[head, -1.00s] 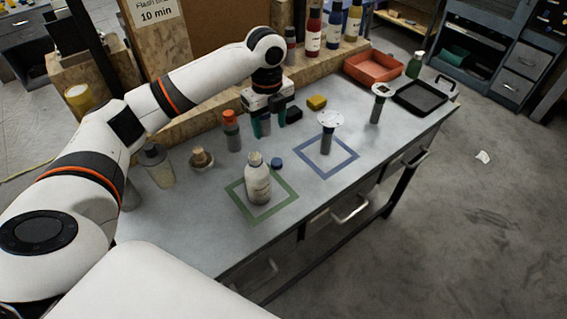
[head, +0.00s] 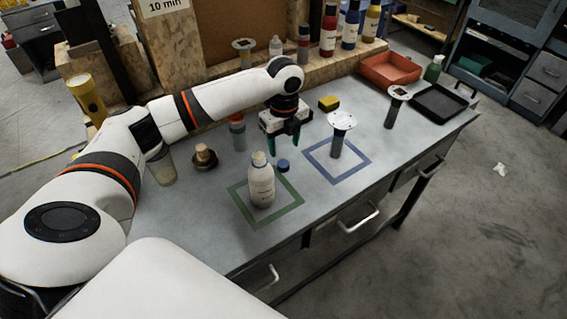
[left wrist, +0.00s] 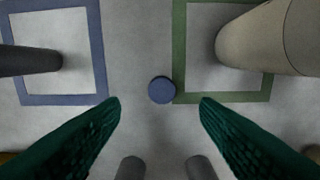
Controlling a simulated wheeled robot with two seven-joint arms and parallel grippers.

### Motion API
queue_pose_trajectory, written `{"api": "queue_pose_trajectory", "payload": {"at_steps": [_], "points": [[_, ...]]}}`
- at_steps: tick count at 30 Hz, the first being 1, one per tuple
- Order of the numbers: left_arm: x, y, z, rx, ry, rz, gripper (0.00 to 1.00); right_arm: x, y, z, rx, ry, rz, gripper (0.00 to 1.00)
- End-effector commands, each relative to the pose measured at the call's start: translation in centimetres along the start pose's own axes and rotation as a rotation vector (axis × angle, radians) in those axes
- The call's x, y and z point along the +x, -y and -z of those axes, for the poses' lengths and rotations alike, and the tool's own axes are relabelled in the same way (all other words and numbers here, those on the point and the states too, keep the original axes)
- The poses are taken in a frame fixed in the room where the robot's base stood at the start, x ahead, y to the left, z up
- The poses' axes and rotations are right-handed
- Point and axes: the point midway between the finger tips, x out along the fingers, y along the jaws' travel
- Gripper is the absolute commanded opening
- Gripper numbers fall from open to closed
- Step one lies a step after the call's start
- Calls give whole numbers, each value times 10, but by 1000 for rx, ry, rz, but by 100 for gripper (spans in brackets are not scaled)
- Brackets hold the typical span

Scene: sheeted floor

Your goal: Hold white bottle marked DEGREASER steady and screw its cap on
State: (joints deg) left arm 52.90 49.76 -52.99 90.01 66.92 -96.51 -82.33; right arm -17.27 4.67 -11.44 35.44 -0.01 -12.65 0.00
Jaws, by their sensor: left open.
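The white bottle (head: 261,187) stands upright inside the green square outline on the bench; its label is too small to read. It also shows at the upper right of the left wrist view (left wrist: 265,40). A small round blue cap (head: 283,166) lies on the bench just right of the bottle, by the edge of the green outline. My left gripper (head: 284,149) is open and empty, pointing down just behind the cap. In the left wrist view the cap (left wrist: 162,89) appears between and slightly beyond the open fingertips (left wrist: 160,104). My right gripper is not in view.
A blue square outline (head: 337,160) holds a white-topped stand (head: 341,123) to the right. An orange-topped bottle (head: 237,132), a brown-topped object (head: 204,157) and a clear cup (head: 162,168) stand left. A yellow block (head: 329,103) lies behind. The bench front is clear.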

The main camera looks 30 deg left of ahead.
Motion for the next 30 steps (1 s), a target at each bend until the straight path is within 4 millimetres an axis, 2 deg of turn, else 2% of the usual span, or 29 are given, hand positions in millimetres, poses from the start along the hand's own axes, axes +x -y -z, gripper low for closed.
{"api": "queue_pose_trajectory", "payload": {"at_steps": [4, 16, 24, 30], "points": [[15, 0, 0, 1, 1, 0, 56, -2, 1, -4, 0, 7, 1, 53], [21, 0, 0, 1, 1, 0, 56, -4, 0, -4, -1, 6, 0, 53], [59, 2, 0, 0, 1, 1, 56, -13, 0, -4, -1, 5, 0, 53], [70, 2, 1, 2, -1, -2, 56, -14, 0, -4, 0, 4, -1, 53]]}}
